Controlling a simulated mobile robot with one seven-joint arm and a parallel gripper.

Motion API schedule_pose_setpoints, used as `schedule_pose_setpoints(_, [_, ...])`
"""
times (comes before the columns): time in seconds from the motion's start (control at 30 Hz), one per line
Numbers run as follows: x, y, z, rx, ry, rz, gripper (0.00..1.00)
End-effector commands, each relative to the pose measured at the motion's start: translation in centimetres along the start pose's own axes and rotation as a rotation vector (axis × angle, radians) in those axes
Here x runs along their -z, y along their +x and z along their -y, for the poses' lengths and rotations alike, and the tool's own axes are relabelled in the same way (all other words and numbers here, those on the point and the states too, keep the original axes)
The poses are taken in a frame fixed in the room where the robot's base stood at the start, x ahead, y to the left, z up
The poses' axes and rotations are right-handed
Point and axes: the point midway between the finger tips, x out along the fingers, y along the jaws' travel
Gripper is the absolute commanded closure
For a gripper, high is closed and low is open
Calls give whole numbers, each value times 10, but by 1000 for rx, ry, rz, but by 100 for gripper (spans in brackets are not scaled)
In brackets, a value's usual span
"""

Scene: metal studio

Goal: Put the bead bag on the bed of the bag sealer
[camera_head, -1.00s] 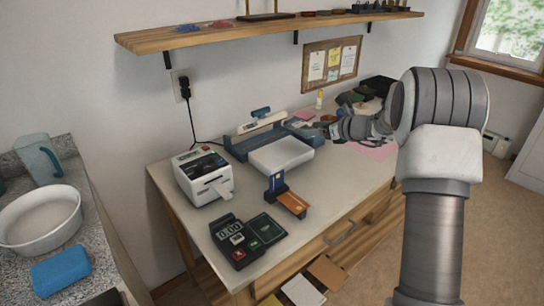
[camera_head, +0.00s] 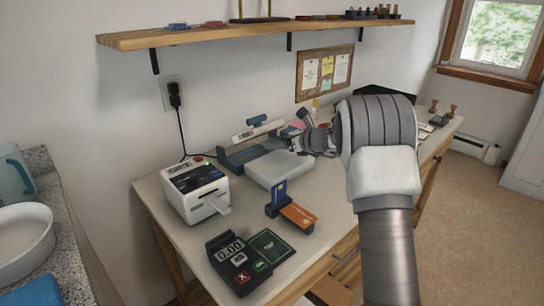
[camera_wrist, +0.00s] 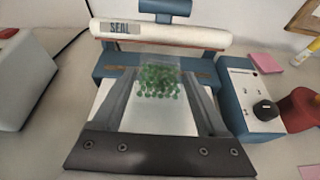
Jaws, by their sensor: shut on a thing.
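The bead bag (camera_wrist: 158,80) is clear with green beads. In the wrist view it lies between the fingers of my gripper (camera_wrist: 160,88), which is shut on it. The bag sealer has a white bar marked SEAL (camera_wrist: 200,36) across its far side, a blue body and a pale flat bed (camera_wrist: 160,122). The bag shows over the bed's far part, close to the bar; I cannot tell whether it touches the bed. In the head view my gripper (camera_head: 301,146) is at the right end of the sealer (camera_head: 232,160), over its white bed (camera_head: 275,172). The bag is not clear there.
A white label printer (camera_head: 195,188) stands left of the sealer. A card stand (camera_head: 292,212) and a payment terminal (camera_head: 232,262) are in front. A blue box with a black knob (camera_wrist: 243,85), pink notes (camera_wrist: 264,62) and a red object (camera_wrist: 302,108) are to the right.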

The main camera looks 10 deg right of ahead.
Motion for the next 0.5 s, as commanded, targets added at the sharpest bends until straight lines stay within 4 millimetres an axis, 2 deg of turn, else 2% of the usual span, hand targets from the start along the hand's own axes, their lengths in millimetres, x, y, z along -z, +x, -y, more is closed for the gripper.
schedule_pose_setpoints(0.17, [6, 5, 0, 2, 1, 0, 77])
schedule_pose_setpoints(0.4, [34, 21, 2, 6, 2, -1, 77])
schedule_pose_setpoints(0.5, [37, 23, 3, 9, 3, 0, 77])
